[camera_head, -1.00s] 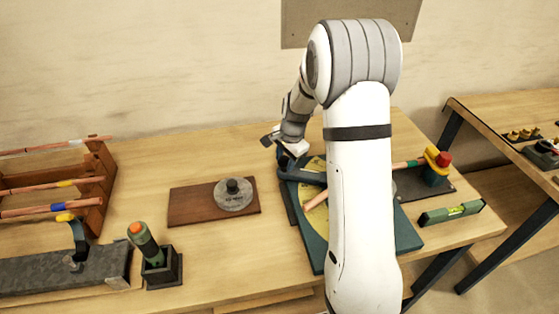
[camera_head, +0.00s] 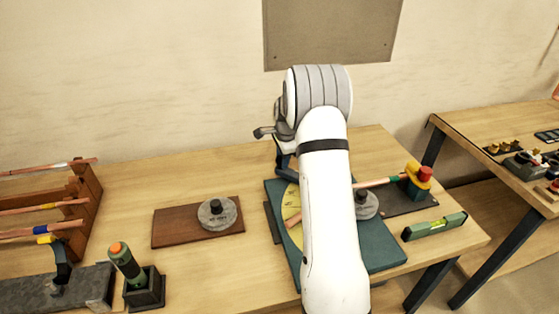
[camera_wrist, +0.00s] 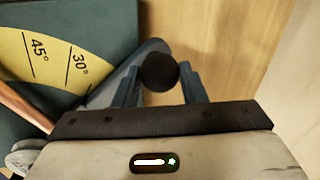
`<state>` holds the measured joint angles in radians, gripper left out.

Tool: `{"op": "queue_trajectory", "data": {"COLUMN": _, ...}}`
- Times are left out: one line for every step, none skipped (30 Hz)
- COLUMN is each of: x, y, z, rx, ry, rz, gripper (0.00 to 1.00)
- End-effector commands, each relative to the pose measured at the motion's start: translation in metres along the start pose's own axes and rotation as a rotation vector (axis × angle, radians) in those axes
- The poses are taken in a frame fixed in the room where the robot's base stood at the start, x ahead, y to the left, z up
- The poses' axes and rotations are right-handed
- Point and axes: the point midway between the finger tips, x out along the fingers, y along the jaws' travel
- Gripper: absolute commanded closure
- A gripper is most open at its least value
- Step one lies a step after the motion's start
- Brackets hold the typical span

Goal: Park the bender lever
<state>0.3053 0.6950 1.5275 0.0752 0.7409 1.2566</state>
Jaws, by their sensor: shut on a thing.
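The pipe bender has a teal base (camera_head: 372,248) and a yellow angle dial (camera_head: 291,211). The dial also shows in the wrist view (camera_wrist: 48,58), with its 45° and 30° marks in sight. The bender's blue-grey lever (camera_wrist: 142,62) runs beside the dial and ends in a round black knob (camera_wrist: 159,72). My gripper (camera_wrist: 161,84) is shut on the lever at its knob end, one finger on each side. In the head view the lever (camera_head: 284,165) is at the bender's back left. My arm hides much of the bender there.
A copper pipe (camera_head: 378,182) crosses the bender towards a yellow-and-red fitting (camera_head: 419,178). A green level (camera_head: 435,226) lies at right. A brown board (camera_head: 168,226) with a grey disc (camera_head: 217,213) is at left, near a torch in a holder (camera_head: 143,289). The bench behind the bender is clear.

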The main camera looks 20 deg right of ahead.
Motion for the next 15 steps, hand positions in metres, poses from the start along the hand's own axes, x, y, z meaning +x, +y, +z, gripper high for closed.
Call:
{"op": "queue_trajectory", "data": {"x": -0.0021, "y": -0.003, "z": -0.0023, "rx": 0.002, "ry": 0.004, "rz": -0.011, "gripper": 1.0}}
{"op": "queue_trajectory", "data": {"x": -0.0022, "y": -0.0031, "z": -0.0025, "rx": 0.002, "ry": 0.004, "rz": -0.012, "gripper": 1.0}}
{"op": "queue_trajectory", "data": {"x": -0.0023, "y": -0.0032, "z": -0.0028, "rx": 0.002, "ry": 0.005, "rz": -0.012, "gripper": 1.0}}
{"op": "queue_trajectory", "data": {"x": -0.0024, "y": -0.0033, "z": -0.0031, "rx": 0.002, "ry": 0.005, "rz": -0.013, "gripper": 1.0}}
{"op": "queue_trajectory", "data": {"x": -0.0026, "y": -0.0033, "z": -0.0032, "rx": 0.002, "ry": 0.005, "rz": -0.013, "gripper": 0.6}}
{"op": "queue_trajectory", "data": {"x": -0.0026, "y": -0.0033, "z": -0.0034, "rx": 0.002, "ry": 0.005, "rz": -0.013, "gripper": 0.57}}
{"op": "queue_trajectory", "data": {"x": -0.0026, "y": -0.0032, "z": -0.0034, "rx": 0.002, "ry": 0.005, "rz": -0.013, "gripper": 0.54}}
{"op": "queue_trajectory", "data": {"x": -0.0026, "y": -0.0031, "z": -0.0035, "rx": 0.002, "ry": 0.005, "rz": -0.012, "gripper": 0.52}}
{"op": "queue_trajectory", "data": {"x": -0.0025, "y": -0.0028, "z": -0.0035, "rx": 0.002, "ry": 0.005, "rz": -0.012, "gripper": 0.48}}
{"op": "queue_trajectory", "data": {"x": -0.0024, "y": -0.0026, "z": -0.0035, "rx": 0.002, "ry": 0.005, "rz": -0.011, "gripper": 0.46}}
{"op": "queue_trajectory", "data": {"x": -0.0023, "y": -0.0025, "z": -0.0034, "rx": 0.002, "ry": 0.004, "rz": -0.011, "gripper": 0.44}}
{"op": "queue_trajectory", "data": {"x": -0.0022, "y": -0.0022, "z": -0.0034, "rx": 0.002, "ry": 0.004, "rz": -0.01, "gripper": 0.41}}
{"op": "queue_trajectory", "data": {"x": -0.0021, "y": -0.0021, "z": -0.0034, "rx": 0.002, "ry": 0.004, "rz": -0.01, "gripper": 0.41}}
{"op": "queue_trajectory", "data": {"x": -0.002, "y": -0.002, "z": -0.0034, "rx": 0.002, "ry": 0.004, "rz": -0.009, "gripper": 0.41}}
{"op": "queue_trajectory", "data": {"x": -0.002, "y": -0.0018, "z": -0.0034, "rx": 0.002, "ry": 0.004, "rz": -0.009, "gripper": 0.41}}
